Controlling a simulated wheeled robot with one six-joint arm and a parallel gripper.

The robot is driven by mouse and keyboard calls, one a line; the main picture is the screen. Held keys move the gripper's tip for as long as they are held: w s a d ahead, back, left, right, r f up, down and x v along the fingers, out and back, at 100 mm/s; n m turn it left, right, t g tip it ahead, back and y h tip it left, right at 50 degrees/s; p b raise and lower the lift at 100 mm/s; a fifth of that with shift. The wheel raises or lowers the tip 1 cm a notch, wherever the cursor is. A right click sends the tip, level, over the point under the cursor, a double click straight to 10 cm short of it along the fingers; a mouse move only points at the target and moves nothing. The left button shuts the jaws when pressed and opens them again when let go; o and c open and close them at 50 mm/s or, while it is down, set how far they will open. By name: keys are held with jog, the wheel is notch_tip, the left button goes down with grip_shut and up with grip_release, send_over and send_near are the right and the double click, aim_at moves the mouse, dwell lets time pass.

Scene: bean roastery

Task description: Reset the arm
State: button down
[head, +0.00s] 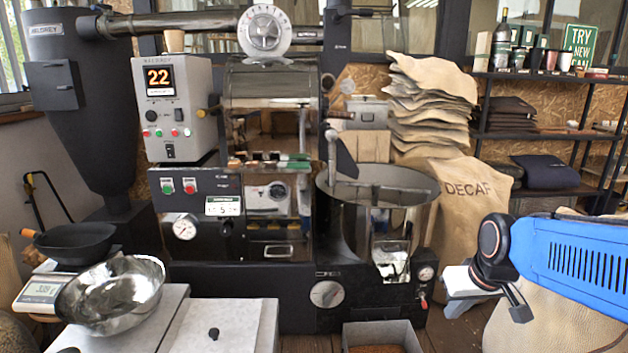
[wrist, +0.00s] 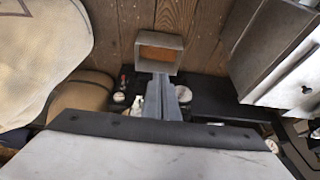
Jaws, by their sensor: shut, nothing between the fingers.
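My gripper (head: 453,312) hangs at the right of the head view, at the end of my blue arm. It is in front of the burlap sack marked DECAF (head: 465,200) and apart from the roaster. In the wrist view my gripper's (wrist: 161,82) two grey fingers lie together, shut, with nothing held. Their tips appear just below a small grey box (wrist: 140,66) with brown contents. The gripper's white body with a black edge fills the lower part of that view.
The roaster (head: 262,120) with its round cooling drum (head: 425,197) stands in the middle. A steel bowl (head: 112,295), a scale (head: 38,292) and a black pan (head: 75,243) are at left. The grey box (head: 352,338) is on the floor. Shelves (head: 560,135) stand at back right.

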jog(key=s+a, duration=0.1)
jog(key=s, duration=1.3)
jog(key=shift+a+r, duration=0.2)
jog(key=shift+r, duration=0.25)
jog(key=c, duration=2.4)
grip_release()
jog(key=shift+c, duration=0.2)
